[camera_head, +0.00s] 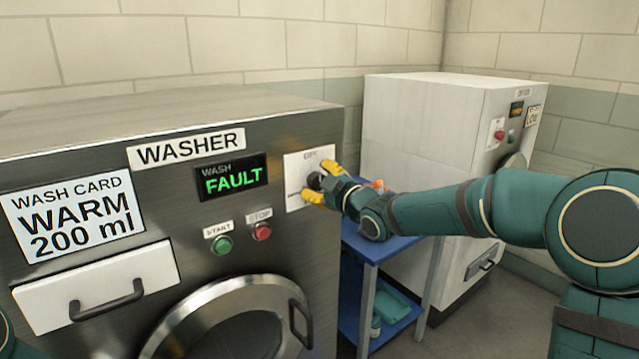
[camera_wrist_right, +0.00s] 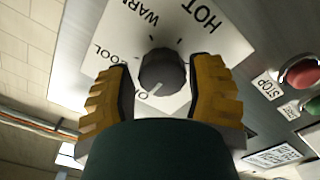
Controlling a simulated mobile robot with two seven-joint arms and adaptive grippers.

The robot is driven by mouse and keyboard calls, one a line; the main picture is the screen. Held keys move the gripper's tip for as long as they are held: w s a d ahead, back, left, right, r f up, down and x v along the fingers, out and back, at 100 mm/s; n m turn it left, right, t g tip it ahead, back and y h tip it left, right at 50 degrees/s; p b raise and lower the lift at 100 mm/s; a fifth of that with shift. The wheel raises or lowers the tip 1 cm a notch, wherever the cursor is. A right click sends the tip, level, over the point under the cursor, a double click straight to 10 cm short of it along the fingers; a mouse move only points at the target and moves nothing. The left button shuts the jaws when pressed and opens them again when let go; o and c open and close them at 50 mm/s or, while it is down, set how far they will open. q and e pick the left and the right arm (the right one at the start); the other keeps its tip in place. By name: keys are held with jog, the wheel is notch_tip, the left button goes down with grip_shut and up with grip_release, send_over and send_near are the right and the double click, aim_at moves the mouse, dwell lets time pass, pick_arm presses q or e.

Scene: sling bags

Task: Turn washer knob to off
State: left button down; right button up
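The washer (camera_head: 100,120) fills the left of the head view, and its display (camera_head: 232,177) reads "WASH FAULT". Its dark round knob (camera_wrist_right: 162,72) sits on a white dial plate (camera_head: 297,170) with labels including HOT, WARM and COOL. The knob's white mark points to the partly hidden label starting with "O". My right gripper (camera_head: 320,187) is at the knob. In the wrist view its yellow fingers stand open on either side of the knob, with narrow gaps. My left gripper is not in view.
Green start (camera_head: 222,245) and red stop (camera_head: 262,231) buttons sit below the display. The drawer (camera_head: 97,288) and round door (camera_head: 232,318) are lower. A blue table (camera_head: 385,243) and a white machine (camera_head: 425,125) stand to the right.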

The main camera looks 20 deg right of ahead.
jog(key=shift+o, duration=0.8)
jog(key=shift+f, duration=0.1)
jog(key=v, duration=1.2)
